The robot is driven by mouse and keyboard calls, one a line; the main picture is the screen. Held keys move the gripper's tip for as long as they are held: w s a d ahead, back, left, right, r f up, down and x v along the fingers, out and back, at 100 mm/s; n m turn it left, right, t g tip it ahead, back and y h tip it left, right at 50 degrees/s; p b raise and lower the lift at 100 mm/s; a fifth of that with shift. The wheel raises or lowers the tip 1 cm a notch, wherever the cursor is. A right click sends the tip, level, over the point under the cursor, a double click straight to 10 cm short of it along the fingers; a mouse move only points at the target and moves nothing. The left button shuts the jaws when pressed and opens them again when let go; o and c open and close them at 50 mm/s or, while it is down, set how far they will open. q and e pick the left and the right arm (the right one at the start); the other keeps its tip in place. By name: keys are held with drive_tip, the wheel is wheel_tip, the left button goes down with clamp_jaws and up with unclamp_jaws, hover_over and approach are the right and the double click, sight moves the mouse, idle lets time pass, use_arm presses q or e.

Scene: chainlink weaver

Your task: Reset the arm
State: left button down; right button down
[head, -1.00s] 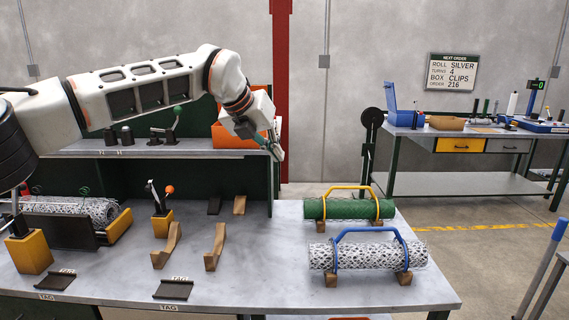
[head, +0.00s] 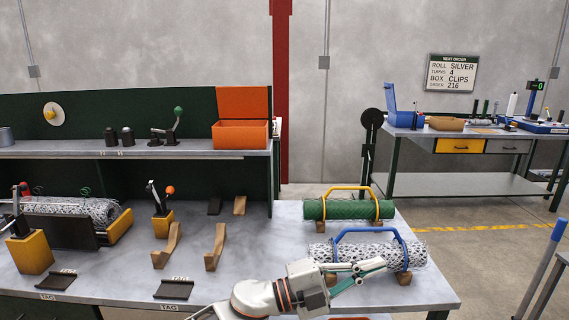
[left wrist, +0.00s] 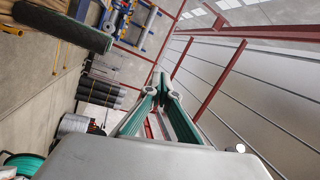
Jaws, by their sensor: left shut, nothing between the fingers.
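My left arm comes in low at the bottom centre of the head view. Its gripper (head: 382,264) is shut and empty, pointing right, in front of the silver mesh roll (head: 335,252) with the blue handle (head: 372,231). It hides part of that roll and its left wooden block; I cannot tell whether it touches them. In the left wrist view the green-padded fingers (left wrist: 158,78) meet at their tips with nothing between them. My right gripper is not in view.
A green mesh roll (head: 345,209) with a yellow handle lies behind the silver one. Wooden cradles (head: 215,247), tag plates (head: 174,289) and a yellow-based lever (head: 162,222) stand on the bench's left. An orange box (head: 240,133) is on the shelf. A second table (head: 480,132) stands back right.

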use_arm(q)
drive_tip(key=s+a+f+n+t+y, duration=0.2)
drive_tip(key=a+f+n+t+y, duration=0.95)
drive_tip(key=a+f+n, duration=0.95)
drive_tip(key=s+a+f+n+g+y, duration=0.4)
drive_tip(key=s+a+f+n+y, duration=0.1)
drive_tip(key=s+a+f, duration=1.2)
drive_tip(key=shift+s+f+g+y, duration=0.35)
drive_tip(key=shift+s+f, duration=0.35)
drive_tip(key=shift+f, duration=0.15)
